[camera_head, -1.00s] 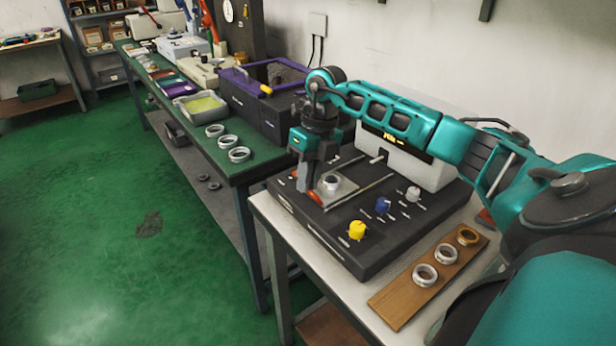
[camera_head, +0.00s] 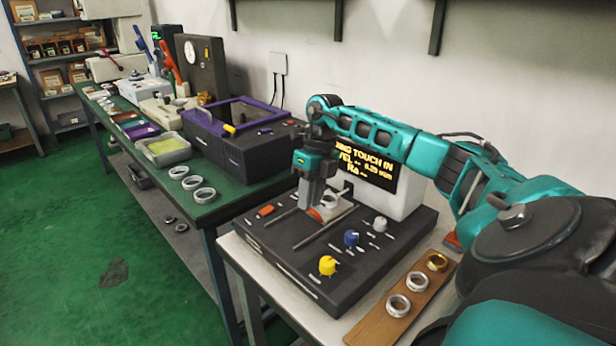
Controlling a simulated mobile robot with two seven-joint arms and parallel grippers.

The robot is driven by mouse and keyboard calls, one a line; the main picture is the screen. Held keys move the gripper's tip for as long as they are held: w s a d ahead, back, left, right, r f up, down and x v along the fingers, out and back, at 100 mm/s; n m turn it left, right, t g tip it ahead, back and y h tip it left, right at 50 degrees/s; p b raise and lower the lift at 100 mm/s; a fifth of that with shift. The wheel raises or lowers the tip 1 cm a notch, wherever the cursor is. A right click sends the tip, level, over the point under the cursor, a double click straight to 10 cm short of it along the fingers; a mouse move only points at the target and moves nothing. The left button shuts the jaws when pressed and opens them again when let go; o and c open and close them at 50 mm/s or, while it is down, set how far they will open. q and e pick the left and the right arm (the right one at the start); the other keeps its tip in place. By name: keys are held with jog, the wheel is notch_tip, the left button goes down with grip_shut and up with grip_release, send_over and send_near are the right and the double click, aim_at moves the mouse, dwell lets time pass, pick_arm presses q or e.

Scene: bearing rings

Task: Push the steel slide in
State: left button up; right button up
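The steel slide (camera_head: 335,214) is a flat grey plate on the black machine (camera_head: 300,268). It sits at the inner end of its rails, close to the white housing (camera_head: 408,190). A metal ring (camera_head: 329,201) stands on it. My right gripper (camera_head: 313,209) points down at the slide's red front edge (camera_head: 315,215). Its fingers look shut together, with nothing seen between them. They partly hide the slide and seem to touch its front, though the exact contact is hard to see. My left gripper is out of view.
A yellow knob (camera_head: 327,265), a blue knob (camera_head: 351,238) and a white knob (camera_head: 380,224) stand on the machine's front. A wooden board (camera_head: 380,328) with rings lies to the right. The housing's display shows lit text.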

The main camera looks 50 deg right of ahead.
aim_at(317, 210)
jog(key=shift+o, duration=0.9)
jog(key=shift+a, duration=0.1)
jog(key=p+v, duration=0.1)
jog(key=v, duration=1.2)
jog(key=shift+p, duration=0.4)
jog(key=shift+s+f, duration=0.1)
